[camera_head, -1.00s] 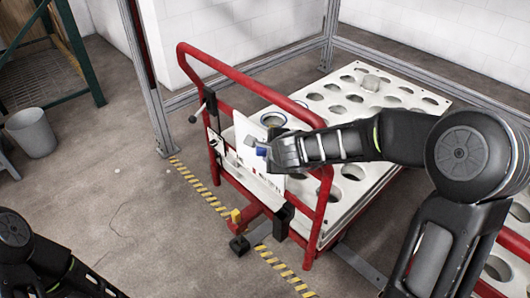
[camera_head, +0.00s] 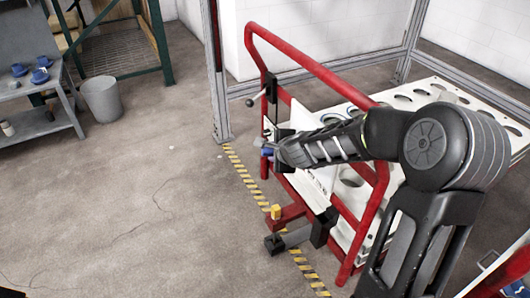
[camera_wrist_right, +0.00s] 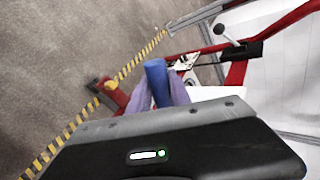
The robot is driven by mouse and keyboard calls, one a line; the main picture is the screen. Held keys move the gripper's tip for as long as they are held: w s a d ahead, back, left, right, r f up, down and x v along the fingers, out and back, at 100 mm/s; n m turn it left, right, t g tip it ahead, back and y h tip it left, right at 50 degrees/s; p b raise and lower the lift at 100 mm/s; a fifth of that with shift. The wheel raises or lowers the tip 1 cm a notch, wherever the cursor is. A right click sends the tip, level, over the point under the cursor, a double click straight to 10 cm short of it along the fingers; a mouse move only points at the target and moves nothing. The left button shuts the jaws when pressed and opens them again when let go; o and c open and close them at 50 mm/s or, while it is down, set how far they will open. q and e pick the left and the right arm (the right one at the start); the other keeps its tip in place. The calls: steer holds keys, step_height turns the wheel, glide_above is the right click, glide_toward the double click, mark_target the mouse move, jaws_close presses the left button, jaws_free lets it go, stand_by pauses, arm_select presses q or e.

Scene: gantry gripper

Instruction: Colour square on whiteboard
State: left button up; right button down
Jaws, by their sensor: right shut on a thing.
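My right gripper (camera_head: 270,150) reaches in from the right and is shut on a blue marker (camera_head: 266,152). In the right wrist view the blue marker (camera_wrist_right: 156,82) stands out between the two fingers (camera_wrist_right: 159,100). The whiteboard (camera_head: 312,190) is a white panel on the red frame of the cart. My right forearm crosses in front of it and hides its middle. The marker is at the board's left side; I cannot tell whether it touches. No coloured square can be made out on the visible part. My left gripper is out of view.
The red cart handle (camera_head: 318,68) rises around my right forearm. The white perforated cart top (camera_head: 455,92) lies behind it. A grey bin (camera_head: 101,99) and a bench (camera_head: 40,122) with blue items stand at the left. The floor between is clear.

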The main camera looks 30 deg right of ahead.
steer(key=shift+d, duration=0.15)
steer(key=shift+s+d+b, duration=0.1)
steer(key=shift+d+b, duration=0.3)
steer(key=shift+d, duration=2.5)
steer(key=shift+d, duration=0.9)
steer(key=shift+s, duration=0.1)
steer(key=shift+s+a+b, duration=0.1)
steer(key=shift+s+b, duration=0.95)
steer(key=shift+s, duration=0.65)
